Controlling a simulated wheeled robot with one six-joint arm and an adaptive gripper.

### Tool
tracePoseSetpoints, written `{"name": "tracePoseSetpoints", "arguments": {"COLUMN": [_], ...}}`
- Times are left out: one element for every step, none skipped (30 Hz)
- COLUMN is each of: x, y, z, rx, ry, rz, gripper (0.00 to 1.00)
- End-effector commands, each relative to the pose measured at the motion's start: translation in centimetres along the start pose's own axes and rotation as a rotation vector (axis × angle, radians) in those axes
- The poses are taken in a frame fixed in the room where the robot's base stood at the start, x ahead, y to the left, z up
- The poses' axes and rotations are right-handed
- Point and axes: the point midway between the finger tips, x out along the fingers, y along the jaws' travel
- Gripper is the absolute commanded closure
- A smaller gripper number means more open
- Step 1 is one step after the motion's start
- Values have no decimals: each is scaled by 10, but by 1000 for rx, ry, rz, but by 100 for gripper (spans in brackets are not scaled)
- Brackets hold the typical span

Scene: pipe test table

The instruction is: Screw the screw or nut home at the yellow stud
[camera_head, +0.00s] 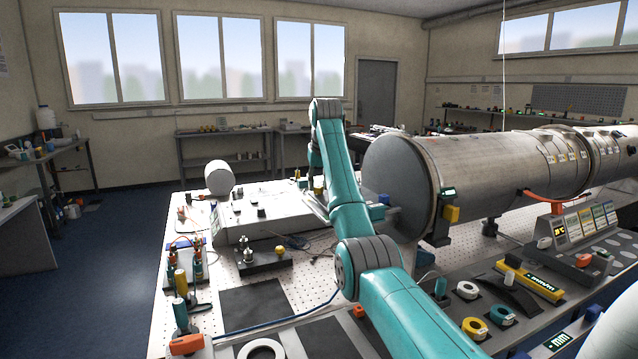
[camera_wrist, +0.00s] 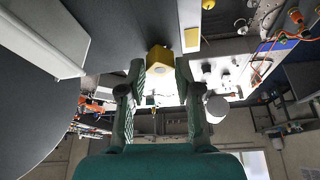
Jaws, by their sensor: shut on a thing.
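My gripper (camera_wrist: 159,72) shows in the wrist view with its two green-padded fingers on either side of a yellow block-like piece (camera_wrist: 160,57). It is shut on this piece at the fingertips. I cannot tell whether the piece is a nut, a screw head or part of the stud, and no thread shows. In the head view my teal arm hides the gripper tips. A small yellow knob (camera_head: 280,249) stands on a black base (camera_head: 262,262) on the table; I cannot tell whether it is the yellow stud.
A large metal pipe (camera_head: 480,175) lies across the right side of the table, close beside my arm. Bottles and fittings (camera_head: 180,283) stand at the left edge. A dark mat (camera_head: 255,302) lies clear in front.

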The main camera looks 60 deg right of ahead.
Motion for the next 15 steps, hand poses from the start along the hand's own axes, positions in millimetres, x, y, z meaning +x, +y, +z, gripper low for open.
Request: {"name": "tracePoseSetpoints", "arguments": {"x": [0,0,0,0,0,0,0,0,0,0,0,0,0,0,0], "y": [-2,-2,-2,-3,-3,-3,-2,-2,-2,-2,-2,-2,-2,-2,-2], "z": [-1,-1,-1,-1,-1,-1,-1,-1,-1,-1,-1,-1,-1,-1,-1], "rx": [52,90,137,170,200,235,257,273,290,297,302,305,305,305,304], "ry": [2,2,1,1,2,2,1,1,1,1,1,1,2,2,1], "rz": [23,39,58,71,84,98,107,114,120,123,125,127,127,126,126], "gripper": [100,100,100,100,100,100,100,100,100,100,100,100,100,100,100]}}
